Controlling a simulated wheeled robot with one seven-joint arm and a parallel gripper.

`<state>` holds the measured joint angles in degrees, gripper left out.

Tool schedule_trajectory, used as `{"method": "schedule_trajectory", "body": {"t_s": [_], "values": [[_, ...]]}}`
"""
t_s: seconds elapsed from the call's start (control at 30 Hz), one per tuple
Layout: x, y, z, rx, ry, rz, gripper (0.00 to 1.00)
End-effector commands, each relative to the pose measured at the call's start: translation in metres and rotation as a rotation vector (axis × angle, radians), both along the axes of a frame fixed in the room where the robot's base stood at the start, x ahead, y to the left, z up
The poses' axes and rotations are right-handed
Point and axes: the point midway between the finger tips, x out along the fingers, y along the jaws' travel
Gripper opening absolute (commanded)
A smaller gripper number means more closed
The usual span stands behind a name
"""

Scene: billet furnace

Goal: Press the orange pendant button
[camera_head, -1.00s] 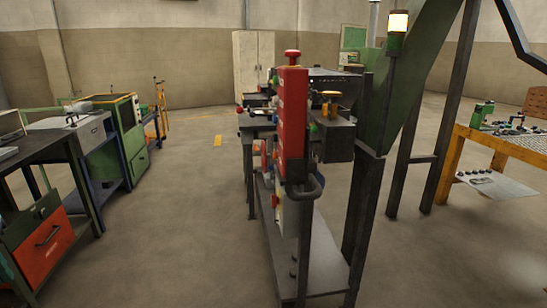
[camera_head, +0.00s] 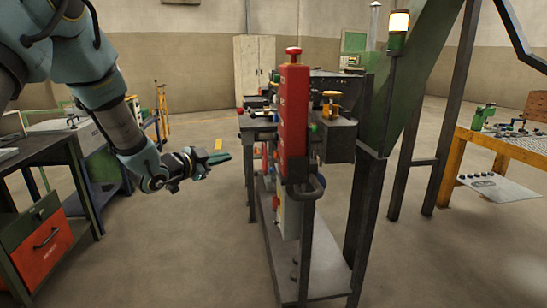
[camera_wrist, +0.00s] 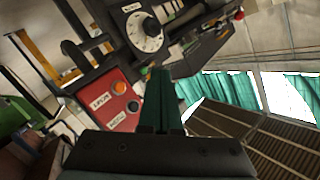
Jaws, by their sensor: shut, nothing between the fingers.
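The orange button cannot be made out in the head view.
A black housing with a white dial (camera_wrist: 144,31) is above the red panel in the wrist view. In the head view, a dark bench (camera_head: 250,118) and a green-and-black frame (camera_head: 365,210) stand around the red box. Open floor (camera_head: 190,235) lies left of it.

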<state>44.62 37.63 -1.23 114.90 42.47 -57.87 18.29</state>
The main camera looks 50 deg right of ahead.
Motion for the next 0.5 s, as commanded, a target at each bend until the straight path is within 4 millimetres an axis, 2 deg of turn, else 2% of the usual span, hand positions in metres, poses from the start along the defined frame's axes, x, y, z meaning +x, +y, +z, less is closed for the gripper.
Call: {"method": "schedule_trajectory", "body": {"t_s": [0.13,0.5], "values": [[-0.0138,-0.012,0.0012,-0.03,-0.017,-0.05,0.0],[-0.015,-0.0132,0.0015,-0.031,-0.017,-0.052,0.0]]}}
